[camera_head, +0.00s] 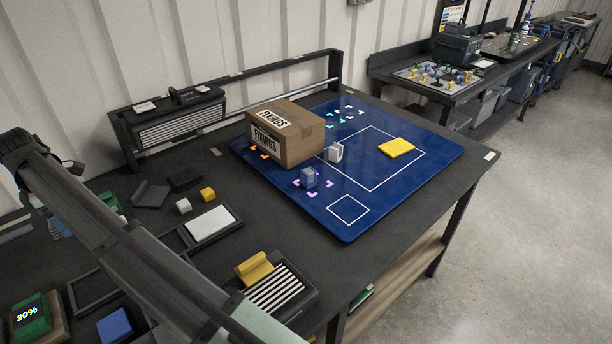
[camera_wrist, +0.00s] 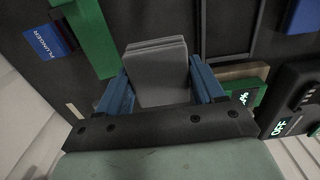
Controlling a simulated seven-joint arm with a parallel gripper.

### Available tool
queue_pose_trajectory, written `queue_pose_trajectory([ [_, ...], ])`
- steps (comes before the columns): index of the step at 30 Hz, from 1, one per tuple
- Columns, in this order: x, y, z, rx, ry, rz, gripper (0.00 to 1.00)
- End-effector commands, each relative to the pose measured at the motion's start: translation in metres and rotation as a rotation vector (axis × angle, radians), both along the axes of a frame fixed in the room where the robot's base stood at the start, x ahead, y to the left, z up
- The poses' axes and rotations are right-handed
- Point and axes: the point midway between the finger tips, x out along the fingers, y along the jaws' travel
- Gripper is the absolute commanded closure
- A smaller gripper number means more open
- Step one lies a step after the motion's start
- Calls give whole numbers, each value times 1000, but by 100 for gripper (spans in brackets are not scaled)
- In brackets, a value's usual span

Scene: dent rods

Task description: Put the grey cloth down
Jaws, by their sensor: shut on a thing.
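The grey cloth (camera_wrist: 158,76) shows in the wrist view as a folded, layered grey pad. It stands between the two blue fingers of my gripper (camera_wrist: 164,82), which is shut on it. The dark worktop lies beyond the cloth in that view. I cannot tell how high the cloth is above it, or whether it touches anything. In the head view neither my gripper's fingers nor the held cloth can be made out; my arm crosses the lower left.
A blue mat (camera_head: 405,185) with white outlines lies on the dark table. On it are a cardboard box (camera_head: 300,143), a yellow pad (camera_head: 397,147) and small blocks. A striped unit (camera_head: 275,292) with a yellow piece stands in front. A green strip (camera_wrist: 92,38) and blue block (camera_wrist: 47,42) lie near my gripper.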

Motion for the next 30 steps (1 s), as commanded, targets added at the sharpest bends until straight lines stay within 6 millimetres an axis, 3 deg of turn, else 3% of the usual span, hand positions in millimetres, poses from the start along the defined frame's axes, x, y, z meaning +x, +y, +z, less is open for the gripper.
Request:
queue_pose_trajectory([
  [10, 1, 1, 65, 2, -1, 0, 61],
  [20, 62, -50, 61, 0, 0, -125, 61],
  [30, 156, -145, 62, 0, 0, -342, 61],
])
